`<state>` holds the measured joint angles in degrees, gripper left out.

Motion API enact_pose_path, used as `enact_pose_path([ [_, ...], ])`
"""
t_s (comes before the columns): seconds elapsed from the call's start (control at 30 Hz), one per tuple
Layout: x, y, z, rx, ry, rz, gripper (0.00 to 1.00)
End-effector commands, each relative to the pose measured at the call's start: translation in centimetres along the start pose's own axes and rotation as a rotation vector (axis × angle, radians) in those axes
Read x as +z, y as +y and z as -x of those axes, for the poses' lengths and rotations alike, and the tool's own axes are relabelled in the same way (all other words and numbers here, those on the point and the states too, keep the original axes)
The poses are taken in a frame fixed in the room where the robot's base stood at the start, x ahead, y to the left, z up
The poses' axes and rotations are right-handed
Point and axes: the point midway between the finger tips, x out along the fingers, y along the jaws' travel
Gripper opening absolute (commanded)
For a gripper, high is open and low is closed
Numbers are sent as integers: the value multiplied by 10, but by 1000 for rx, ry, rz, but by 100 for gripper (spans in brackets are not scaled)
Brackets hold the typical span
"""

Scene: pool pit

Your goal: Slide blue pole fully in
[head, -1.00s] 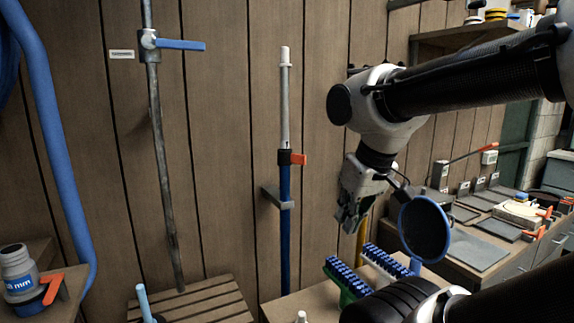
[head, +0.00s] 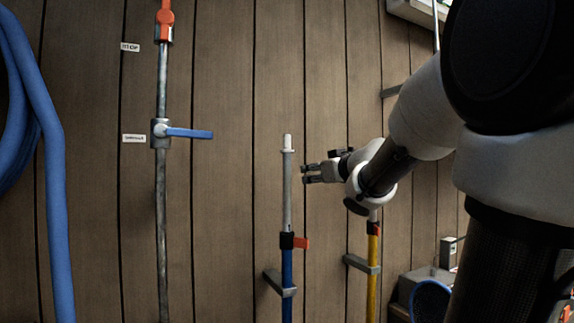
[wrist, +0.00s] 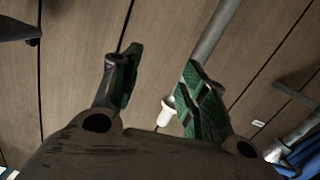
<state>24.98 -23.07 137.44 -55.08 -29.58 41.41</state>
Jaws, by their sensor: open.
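The blue pole (head: 286,299) stands upright against the wooden wall in the head view. Its pale grey inner tube (head: 287,205) sticks well up out of the blue part and ends in a white tip (head: 288,142) with a collar. My gripper (head: 307,174) is open and empty, just right of the upper inner tube, fingers pointing left. In the wrist view my gripper (wrist: 160,78) shows green finger pads. The grey tube (wrist: 215,30) passes behind the right finger there.
A yellow pole (head: 373,275) stands to the right, below my wrist. Wall brackets (head: 281,283) hold the poles. A metal pipe with a blue valve lever (head: 188,133) and a blue hose (head: 55,190) are at left. Bare wall lies between pipe and pole.

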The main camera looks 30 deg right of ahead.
Motion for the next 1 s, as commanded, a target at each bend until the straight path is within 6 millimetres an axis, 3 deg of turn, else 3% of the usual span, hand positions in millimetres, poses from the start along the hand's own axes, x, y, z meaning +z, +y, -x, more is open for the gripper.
enact_pose_path([
  [0.1,-24,-30,1,-123,85,-54,43],
  [0.2,-33,-39,0,-162,114,-106,43],
  [0.7,-40,-49,-68,-160,112,-118,43],
  [1.0,-41,-50,-74,-157,111,-118,43],
])
